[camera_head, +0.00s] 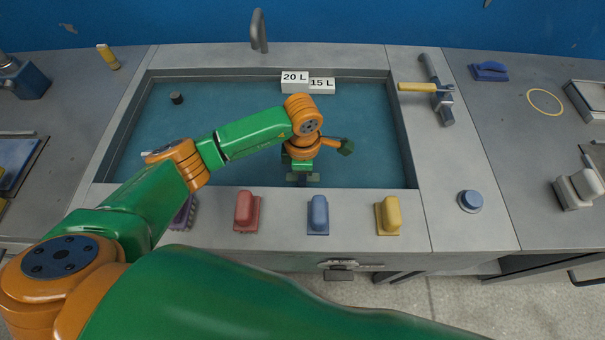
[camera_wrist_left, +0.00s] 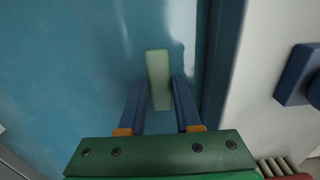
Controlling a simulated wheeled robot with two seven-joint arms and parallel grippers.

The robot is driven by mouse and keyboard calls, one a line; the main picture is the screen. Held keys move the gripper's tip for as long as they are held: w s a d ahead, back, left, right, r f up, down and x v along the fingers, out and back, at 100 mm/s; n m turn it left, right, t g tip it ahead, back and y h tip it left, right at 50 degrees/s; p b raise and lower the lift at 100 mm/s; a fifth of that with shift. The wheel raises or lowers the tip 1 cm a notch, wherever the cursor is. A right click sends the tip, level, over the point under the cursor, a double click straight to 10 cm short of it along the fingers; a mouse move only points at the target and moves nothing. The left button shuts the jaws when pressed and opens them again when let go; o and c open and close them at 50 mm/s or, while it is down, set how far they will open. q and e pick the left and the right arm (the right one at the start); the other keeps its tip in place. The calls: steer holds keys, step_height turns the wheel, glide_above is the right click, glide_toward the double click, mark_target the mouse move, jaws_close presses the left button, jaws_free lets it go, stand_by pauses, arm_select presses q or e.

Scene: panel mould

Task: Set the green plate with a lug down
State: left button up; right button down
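My left gripper (camera_head: 303,178) points down over the blue floor of the sunken tray, near the tray's front wall. In the left wrist view, its two blue fingers (camera_wrist_left: 160,98) press against both sides of a pale green piece (camera_wrist_left: 158,72), which I take to be the green plate with a lug. The piece reaches a little past the fingertips. Its underside and its gap to the floor cannot be made out. My right gripper is not in view.
Red (camera_head: 246,211), blue (camera_head: 318,214) and yellow (camera_head: 388,215) handled blocks stand along the front ledge. Blocks marked 20 L (camera_head: 294,78) and 15 L (camera_head: 322,86) stand at the back. A small black cylinder (camera_head: 176,98) is at left. The tray's right part is clear.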

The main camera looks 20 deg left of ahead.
arm_select(q)
steer(key=o, duration=0.4)
steer(key=shift+o, duration=0.2)
steer(key=shift+r, duration=0.15)
step_height(320, 180, up, 12)
steer(key=b, duration=0.1)
